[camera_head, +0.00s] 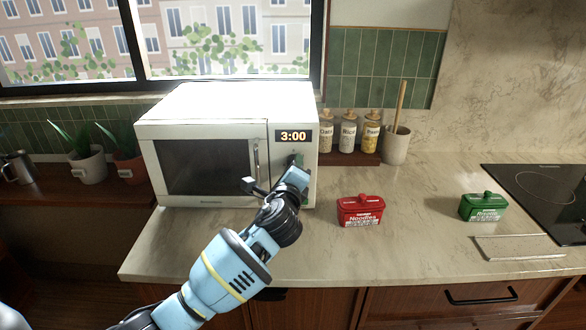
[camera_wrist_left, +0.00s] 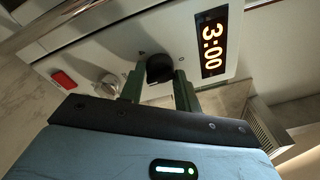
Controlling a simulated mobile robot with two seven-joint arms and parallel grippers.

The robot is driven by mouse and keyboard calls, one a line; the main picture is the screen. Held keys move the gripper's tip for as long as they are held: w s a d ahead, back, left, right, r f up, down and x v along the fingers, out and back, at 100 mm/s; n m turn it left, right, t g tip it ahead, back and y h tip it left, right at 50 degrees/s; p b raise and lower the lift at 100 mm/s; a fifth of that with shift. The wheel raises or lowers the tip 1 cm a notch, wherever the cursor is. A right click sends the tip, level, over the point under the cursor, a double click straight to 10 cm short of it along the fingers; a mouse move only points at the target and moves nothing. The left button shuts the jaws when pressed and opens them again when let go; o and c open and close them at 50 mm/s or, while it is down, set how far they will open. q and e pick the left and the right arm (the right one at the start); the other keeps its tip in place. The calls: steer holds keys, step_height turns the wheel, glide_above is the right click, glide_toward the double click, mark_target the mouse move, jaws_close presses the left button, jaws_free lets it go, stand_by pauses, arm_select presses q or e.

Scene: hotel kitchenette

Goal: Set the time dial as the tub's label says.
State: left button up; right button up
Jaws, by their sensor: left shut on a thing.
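The white microwave (camera_head: 222,103) stands on the counter with its door closed. Its display (camera_head: 293,136) reads 3:00, and the same display shows sideways in the left wrist view (camera_wrist_left: 212,43). My left gripper (camera_head: 297,164) is at the control panel. In the left wrist view its green fingers (camera_wrist_left: 159,88) are closed on either side of the black time dial (camera_wrist_left: 159,68) nearest the display. A red tub (camera_head: 361,211) labelled Noodles and a green tub (camera_head: 483,207) labelled Risotto stand on the counter; their smaller print is unreadable. My right gripper is out of view.
A silver knob (camera_wrist_left: 108,88) and a red button (camera_wrist_left: 63,79) are on the same panel. Several jars (camera_head: 348,135) and a utensil pot (camera_head: 396,146) stand right of the microwave. A black hob (camera_head: 545,193) is at the far right. Counter between the tubs is clear.

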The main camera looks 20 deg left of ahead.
arm_select(q)
steer(key=shift+f+m, duration=0.15)
steer(key=shift+m, duration=0.15)
steer(key=o, duration=0.9)
steer(key=shift+o, duration=0.2)
steer(key=shift+s, duration=0.1)
steer(key=s+d, duration=0.1)
steer(key=s, duration=0.6)
steer(key=shift+s, duration=0.3)
